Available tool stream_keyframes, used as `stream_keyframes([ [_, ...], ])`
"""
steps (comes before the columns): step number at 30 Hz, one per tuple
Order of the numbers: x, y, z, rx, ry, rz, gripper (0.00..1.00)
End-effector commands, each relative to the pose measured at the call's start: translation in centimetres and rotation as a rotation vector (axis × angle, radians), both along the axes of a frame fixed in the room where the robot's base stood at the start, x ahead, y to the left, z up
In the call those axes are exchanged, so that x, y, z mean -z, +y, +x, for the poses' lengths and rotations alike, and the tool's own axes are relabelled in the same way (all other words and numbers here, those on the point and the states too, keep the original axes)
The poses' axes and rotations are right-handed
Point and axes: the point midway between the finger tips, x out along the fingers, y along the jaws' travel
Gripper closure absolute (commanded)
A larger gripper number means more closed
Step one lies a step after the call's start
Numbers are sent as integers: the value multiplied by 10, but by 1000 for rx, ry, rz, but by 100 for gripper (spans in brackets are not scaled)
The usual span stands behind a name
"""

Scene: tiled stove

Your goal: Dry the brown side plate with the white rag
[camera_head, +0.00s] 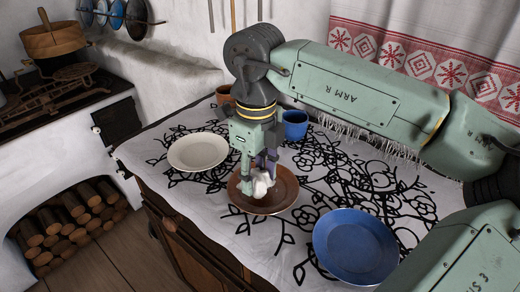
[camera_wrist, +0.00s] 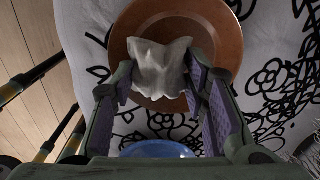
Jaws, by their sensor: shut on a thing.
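The brown side plate (camera_head: 283,192) lies on the patterned tablecloth in the middle of the table in the head view. It also fills the top middle of the wrist view (camera_wrist: 215,22). My gripper (camera_head: 258,180) points down over the plate and is shut on the white rag (camera_head: 262,184). In the wrist view the crumpled rag (camera_wrist: 160,65) sits between the two fingers, over the near part of the plate. The rag looks to be at the plate's surface, but I cannot tell whether it touches. It hides part of the plate.
A white plate (camera_head: 198,151) lies left of the brown plate, and a larger blue plate (camera_head: 355,246) lies to the right. A blue cup (camera_head: 295,125) and a brown cup (camera_head: 225,95) stand behind my gripper. The stove (camera_head: 60,115) is at the left.

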Motion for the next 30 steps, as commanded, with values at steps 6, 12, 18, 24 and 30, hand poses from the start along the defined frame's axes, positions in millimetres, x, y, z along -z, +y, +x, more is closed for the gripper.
stream_keyframes([
  [6, -24, 8, -1, -4, -1, -1, 90],
  [12, -42, 14, -2, -9, -2, 0, 90],
  [18, -52, 18, -2, -11, -1, 0, 90],
  [24, -51, 19, -2, -11, -1, 0, 90],
  [30, -51, 19, -3, -11, -1, 0, 90],
])
